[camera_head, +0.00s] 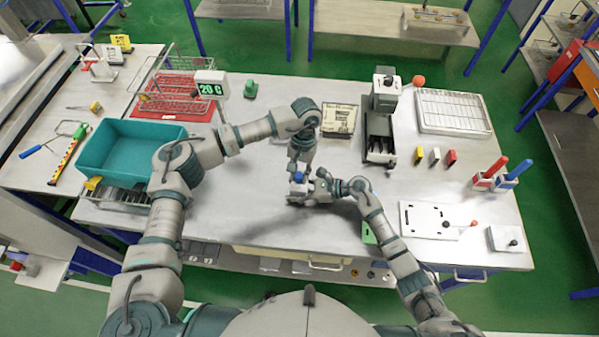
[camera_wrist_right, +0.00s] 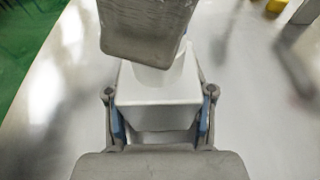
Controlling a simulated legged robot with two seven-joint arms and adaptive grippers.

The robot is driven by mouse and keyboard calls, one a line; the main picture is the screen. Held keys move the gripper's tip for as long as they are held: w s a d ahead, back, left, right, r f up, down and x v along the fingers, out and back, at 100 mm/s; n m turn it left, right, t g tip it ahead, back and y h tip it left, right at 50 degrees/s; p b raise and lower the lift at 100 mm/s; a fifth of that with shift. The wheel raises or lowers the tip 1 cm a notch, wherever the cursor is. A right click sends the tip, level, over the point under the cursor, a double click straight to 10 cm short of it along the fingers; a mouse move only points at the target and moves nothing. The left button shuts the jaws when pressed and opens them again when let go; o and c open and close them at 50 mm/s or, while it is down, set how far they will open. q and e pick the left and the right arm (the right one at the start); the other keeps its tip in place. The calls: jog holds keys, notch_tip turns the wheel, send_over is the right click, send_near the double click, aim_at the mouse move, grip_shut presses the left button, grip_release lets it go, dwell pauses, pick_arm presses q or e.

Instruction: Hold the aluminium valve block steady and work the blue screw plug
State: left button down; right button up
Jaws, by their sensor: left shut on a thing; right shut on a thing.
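The aluminium valve block (camera_head: 297,195) is a small pale grey block on the table in front of me. It fills the lower middle of the right wrist view (camera_wrist_right: 158,115). My right gripper (camera_head: 311,191) is shut on it from the right, with its blue-padded fingers (camera_wrist_right: 160,120) on opposite sides of the block. The blue screw plug (camera_head: 298,177) shows as a small blue spot on top of the block. My left gripper (camera_head: 298,173) comes down from above and is shut on the plug, its fingertips largely hidden. In the right wrist view, a grey part covers the block's top.
A teal bin (camera_head: 130,155) and red rack (camera_head: 176,95) stand left. A grey press-like device (camera_head: 381,125) stands behind, right of a small box (camera_head: 340,119). A white plate (camera_head: 432,219) lies right. The front table edge is close to the block.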

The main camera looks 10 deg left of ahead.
pick_arm(q)
jog(key=m, duration=0.3)
jog(key=shift+y, duration=0.4)
jog(key=m+t+y, duration=0.1)
jog(key=m, duration=0.4)
jog(key=shift+s+d, duration=0.1)
jog(key=shift+d, duration=0.05)
jog(key=c, duration=0.9)
grip_release()
jog(key=shift+c, duration=0.7)
